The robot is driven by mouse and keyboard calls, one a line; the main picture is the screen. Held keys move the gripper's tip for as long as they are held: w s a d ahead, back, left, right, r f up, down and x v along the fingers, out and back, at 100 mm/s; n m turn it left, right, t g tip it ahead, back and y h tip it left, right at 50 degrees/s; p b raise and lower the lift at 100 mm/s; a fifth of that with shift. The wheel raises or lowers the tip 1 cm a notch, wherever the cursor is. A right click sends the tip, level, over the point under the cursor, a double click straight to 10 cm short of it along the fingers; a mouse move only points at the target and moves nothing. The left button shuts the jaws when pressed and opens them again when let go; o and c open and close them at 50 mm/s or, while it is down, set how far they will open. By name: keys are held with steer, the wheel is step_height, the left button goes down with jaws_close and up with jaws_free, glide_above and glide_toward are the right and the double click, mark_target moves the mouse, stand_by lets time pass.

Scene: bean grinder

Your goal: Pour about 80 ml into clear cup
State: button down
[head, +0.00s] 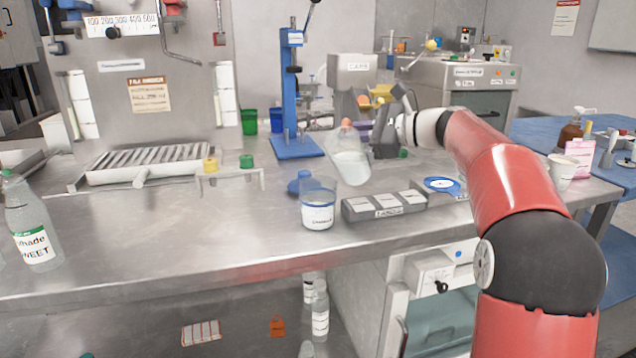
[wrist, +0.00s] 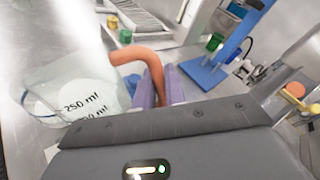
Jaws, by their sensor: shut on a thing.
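A clear jug (head: 350,165) with pale contents low inside is held near the middle of the counter, its top leaning left. The wrist view shows its wall (wrist: 75,85) with "250 ml" marks and an orange handle (wrist: 140,55). My gripper (head: 380,138) is shut on that handle, its purple fingers (wrist: 155,88) around it. A clear cup (head: 318,203) with a blue line and white label stands upright on the counter, left of and nearer than the jug. The two look apart. Whether the jug's base touches the counter is unclear.
A grey labelled block (head: 385,206) lies right of the cup. A blue stand (head: 293,145) rises behind, and a small blue object (head: 299,183) lies behind the cup. A bottle (head: 32,225) stands far left. The counter left of the cup is clear.

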mark_target(347, 119)
steer(key=shift+s+a+r+n, duration=0.3)
steer(key=shift+r, duration=0.05)
steer(key=shift+s+a+r+n+h, duration=0.15)
steer(key=shift+r+n+h, duration=0.05)
steer(key=shift+r+n, duration=0.2)
steer(key=shift+s+a+r+n+h, duration=0.2)
steer(key=shift+r+n, duration=0.1)
steer(key=shift+r, duration=0.1)
steer(key=shift+s+a+n+h, duration=0.2)
steer(key=shift+n+h, duration=0.1)
steer(key=shift+n, duration=0.4)
steer(key=shift+s+r, duration=0.1)
steer(key=shift+r, duration=0.05)
steer(key=shift+s+a+r+n+t+h, duration=0.1)
steer(key=shift+a+r+n+t+h, duration=0.05)
steer(key=shift+r+n+t+h, duration=0.15)
steer(key=shift+a+r+n, duration=0.15)
steer(key=shift+a+n, duration=0.1)
steer(key=shift+n, duration=0.05)
steer(key=shift+s+a+r+n+h+b, duration=0.2)
steer(key=shift+r+n+b, duration=0.15)
steer(key=shift+b, duration=0.15)
steer(key=shift+s+a+r+n+h+b, duration=0.1)
steer(key=shift+a+r+n+h+b, duration=0.15)
steer(key=shift+b, duration=0.2)
stand_by(0.9)
